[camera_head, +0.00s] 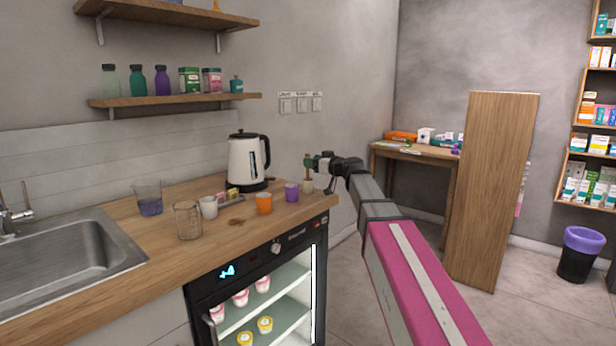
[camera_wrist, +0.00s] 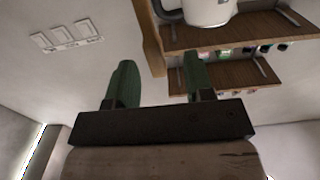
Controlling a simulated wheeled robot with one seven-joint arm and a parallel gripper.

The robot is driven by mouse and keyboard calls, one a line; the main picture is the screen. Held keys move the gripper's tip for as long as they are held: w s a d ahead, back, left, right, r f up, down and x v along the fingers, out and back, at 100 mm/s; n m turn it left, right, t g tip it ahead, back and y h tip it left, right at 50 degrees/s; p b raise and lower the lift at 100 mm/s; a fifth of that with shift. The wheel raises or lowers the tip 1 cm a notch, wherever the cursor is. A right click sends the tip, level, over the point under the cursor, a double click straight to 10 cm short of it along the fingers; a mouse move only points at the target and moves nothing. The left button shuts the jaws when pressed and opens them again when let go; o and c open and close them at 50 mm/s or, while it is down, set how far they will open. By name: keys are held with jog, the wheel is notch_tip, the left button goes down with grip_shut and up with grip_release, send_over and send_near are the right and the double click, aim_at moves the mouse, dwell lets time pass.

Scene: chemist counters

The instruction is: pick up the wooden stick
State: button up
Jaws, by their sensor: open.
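A wooden stick (camera_head: 308,175) stands upright in a small pale holder (camera_head: 307,186) at the right end of the counter. In the wrist view, a brown wooden bar that looks like the stick (camera_wrist: 150,38) comes down from the top edge into the space between the fingers. My gripper (camera_head: 309,162) is at the upper part of the stick in the head view. In the wrist view my gripper (camera_wrist: 159,62) is open, with one green finger on each side and a gap to the stick. Contact cannot be told.
Purple (camera_head: 292,192) and orange (camera_head: 264,204) cups stand left of the holder. A white kettle (camera_head: 245,160) is behind them. Glass beakers (camera_head: 188,220) and a sink (camera_head: 60,262) are further left. A wooden panel (camera_head: 490,190) stands at the right.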

jog(key=x, duration=0.5)
jog(key=shift+w+d+r, duration=0.1)
jog(key=shift+w+r, duration=0.1)
jog(key=shift+r, duration=0.05)
grip_shut()
jog(key=shift+r, duration=0.15)
